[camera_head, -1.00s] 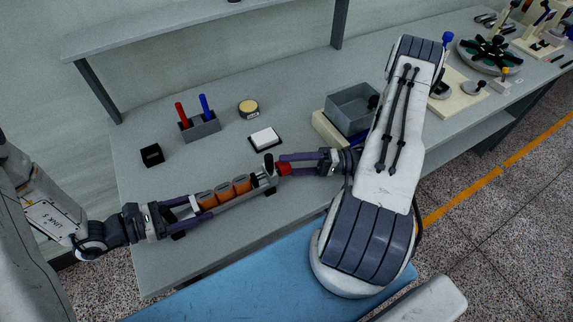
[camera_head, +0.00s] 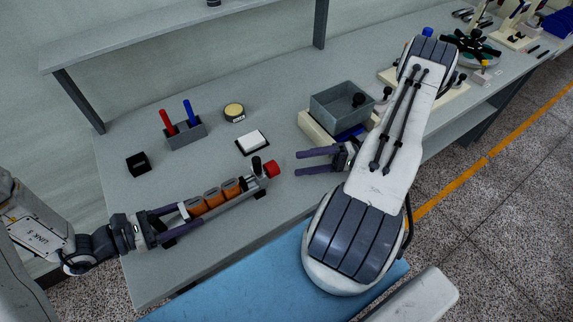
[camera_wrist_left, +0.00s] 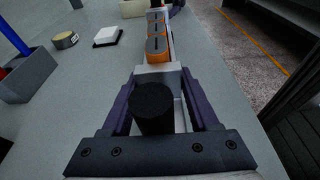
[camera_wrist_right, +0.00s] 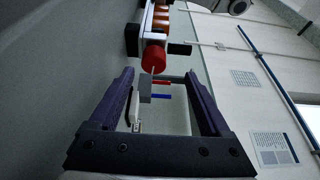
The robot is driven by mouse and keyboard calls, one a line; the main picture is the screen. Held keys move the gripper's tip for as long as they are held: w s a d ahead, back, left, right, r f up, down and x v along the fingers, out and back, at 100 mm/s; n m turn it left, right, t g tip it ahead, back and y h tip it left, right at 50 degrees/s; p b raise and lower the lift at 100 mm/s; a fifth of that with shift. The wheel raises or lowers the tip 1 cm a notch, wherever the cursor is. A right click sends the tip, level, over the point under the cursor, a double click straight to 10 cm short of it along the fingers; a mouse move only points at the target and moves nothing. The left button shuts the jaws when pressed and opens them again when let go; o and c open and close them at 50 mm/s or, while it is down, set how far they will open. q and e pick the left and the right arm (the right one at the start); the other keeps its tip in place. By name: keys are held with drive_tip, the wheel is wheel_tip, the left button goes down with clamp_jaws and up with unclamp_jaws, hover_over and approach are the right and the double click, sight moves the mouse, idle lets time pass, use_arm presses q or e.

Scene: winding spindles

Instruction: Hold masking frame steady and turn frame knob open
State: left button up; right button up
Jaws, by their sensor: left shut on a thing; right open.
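The masking frame (camera_head: 238,201) is a long grey bar on the bench holding three orange spindles (camera_head: 214,198). It also shows in the left wrist view (camera_wrist_left: 157,70). The red frame knob (camera_head: 271,169) is at its right end; it also shows in the right wrist view (camera_wrist_right: 153,59). My left gripper (camera_head: 176,217) is shut on the frame's left end, with a black cylinder (camera_wrist_left: 153,105) between its fingers in the left wrist view. My right gripper (camera_head: 299,163) is open and empty, its fingers pointing at the knob, a gap apart from it.
A grey holder (camera_head: 186,134) with a red and a blue pen stands behind the frame. A black block (camera_head: 138,164), a yellow-topped round tin (camera_head: 234,112) and a white pad (camera_head: 253,142) lie nearby. A grey bin (camera_head: 340,108) stands behind my right gripper.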

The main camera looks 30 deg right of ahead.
sight(275, 169)
drive_tip(key=d+m, duration=0.1)
drive_tip(key=m, duration=0.1)
drive_tip(key=d+r+m+g+h, duration=0.1)
drive_tip(key=m, duration=0.1)
drive_tip(key=shift+d+g, duration=0.1)
drive_tip(key=shift+g, duration=0.2)
drive_tip(key=m, duration=0.1)
drive_tip(key=d+r+m+h, duration=0.1)
drive_tip(key=m, duration=0.1)
drive_tip(key=shift+w+d+g+h, duration=0.1)
drive_tip(key=shift+d+g+h, duration=0.05)
drive_tip(key=shift+g+h, duration=0.15)
drive_tip(key=x, duration=1.2)
drive_tip(key=shift+f, duration=0.1)
drive_tip(key=shift+d, duration=0.1)
clamp_jaws()
